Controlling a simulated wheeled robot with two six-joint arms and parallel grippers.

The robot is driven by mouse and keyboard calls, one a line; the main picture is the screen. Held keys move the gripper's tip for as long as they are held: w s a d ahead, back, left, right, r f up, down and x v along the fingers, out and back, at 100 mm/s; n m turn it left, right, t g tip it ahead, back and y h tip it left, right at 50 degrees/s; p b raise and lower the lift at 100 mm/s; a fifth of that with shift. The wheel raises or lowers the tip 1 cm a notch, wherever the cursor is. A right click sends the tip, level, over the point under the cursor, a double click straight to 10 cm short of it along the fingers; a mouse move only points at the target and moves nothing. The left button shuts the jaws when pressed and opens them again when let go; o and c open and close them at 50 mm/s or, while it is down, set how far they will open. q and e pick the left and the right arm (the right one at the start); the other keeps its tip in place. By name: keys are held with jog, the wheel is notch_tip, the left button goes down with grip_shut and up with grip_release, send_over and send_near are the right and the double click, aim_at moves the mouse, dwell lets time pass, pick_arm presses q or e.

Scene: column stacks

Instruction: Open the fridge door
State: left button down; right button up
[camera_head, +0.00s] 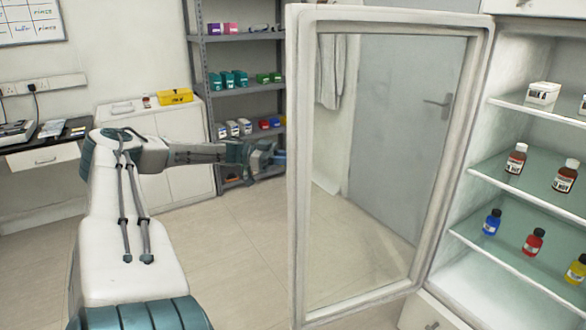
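The fridge door (306,185) has a pale frame around a clear pane. It stands swung open, hinged on its right side to the fridge (470,225), and the shelves inside are exposed. My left gripper (276,157) is at the end of the arm coming in from the left, just beside the door's free left edge. Its fingers are small and dark, and their tips end at or very near the door frame. I cannot tell whether they touch it or how far apart they are. My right gripper is not in view.
Brown bottles (515,159) and coloured bottles (492,222) stand on the fridge's glass shelves, with a white box (542,94) above. A grey rack (203,90) with small boxes and a white cabinet (180,190) stand behind my arm. The floor (245,250) left of the door is clear.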

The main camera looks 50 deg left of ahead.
pick_arm(q)
jog(key=shift+w+a+r, duration=0.1)
jog(key=shift+a, duration=0.05)
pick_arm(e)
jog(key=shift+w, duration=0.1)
pick_arm(q)
jog(key=c, duration=1.3)
grip_release()
jog(key=shift+c, duration=0.2)
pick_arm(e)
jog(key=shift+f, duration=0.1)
